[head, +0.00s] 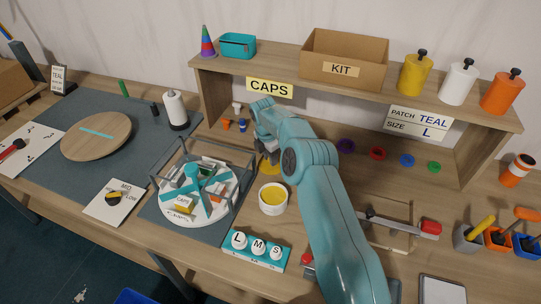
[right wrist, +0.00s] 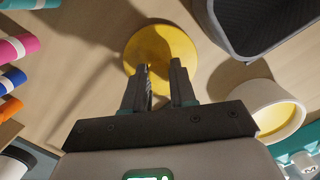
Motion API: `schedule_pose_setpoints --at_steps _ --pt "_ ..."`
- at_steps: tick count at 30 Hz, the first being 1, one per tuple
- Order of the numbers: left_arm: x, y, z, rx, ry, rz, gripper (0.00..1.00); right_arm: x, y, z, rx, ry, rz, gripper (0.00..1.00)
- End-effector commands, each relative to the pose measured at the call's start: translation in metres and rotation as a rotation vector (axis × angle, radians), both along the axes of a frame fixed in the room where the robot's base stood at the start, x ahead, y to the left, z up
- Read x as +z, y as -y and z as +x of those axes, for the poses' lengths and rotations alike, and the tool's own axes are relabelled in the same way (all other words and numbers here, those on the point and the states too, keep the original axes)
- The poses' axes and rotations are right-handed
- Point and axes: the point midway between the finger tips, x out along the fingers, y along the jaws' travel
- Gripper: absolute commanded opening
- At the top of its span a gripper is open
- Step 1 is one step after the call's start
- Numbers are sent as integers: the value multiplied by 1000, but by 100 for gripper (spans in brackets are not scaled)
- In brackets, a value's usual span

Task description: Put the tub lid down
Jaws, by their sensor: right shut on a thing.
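The yellow round tub lid (right wrist: 163,48) lies beyond my right fingertips (right wrist: 160,75) in the right wrist view. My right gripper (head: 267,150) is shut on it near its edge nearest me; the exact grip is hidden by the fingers. In the head view the lid (head: 268,167) shows only partly, below my gripper and behind the tub. I cannot tell whether it touches the table. The white tub (head: 273,205) stands open, with yellow contents; it also shows at the right of the right wrist view (right wrist: 290,128). My left gripper is not in view.
A turntable in a frame (head: 192,209) stands left of the tub. A teal L-M-S block (head: 255,260) is in front. The shelf (head: 300,72) overhangs behind, with small coloured caps (head: 227,125) below it. Bare wood lies around the lid.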

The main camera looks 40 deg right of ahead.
Motion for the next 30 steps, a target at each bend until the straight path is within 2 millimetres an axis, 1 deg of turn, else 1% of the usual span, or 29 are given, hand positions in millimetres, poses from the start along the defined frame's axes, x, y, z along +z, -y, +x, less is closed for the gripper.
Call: schedule_pose_setpoints --at_steps 5,8,9,10,11,19,22,23,26,30 --pt "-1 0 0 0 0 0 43 0 0 0 0 0 0 0" --pt "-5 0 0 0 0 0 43 -4 0 0 0 0 0 0" --pt "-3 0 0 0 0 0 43 -3 0 0 0 0 0 36" --pt "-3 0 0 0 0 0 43 -2 0 0 0 0 0 45" --pt "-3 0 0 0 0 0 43 -2 0 0 0 0 0 51" --pt "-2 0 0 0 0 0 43 -1 0 0 0 0 0 51" --pt "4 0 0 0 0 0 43 7 0 0 0 1 0 51" --pt "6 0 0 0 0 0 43 11 -1 0 0 1 0 51" --pt "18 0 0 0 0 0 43 33 -3 1 -1 2 -1 51" --pt "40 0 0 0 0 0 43 69 -7 1 0 2 0 51"
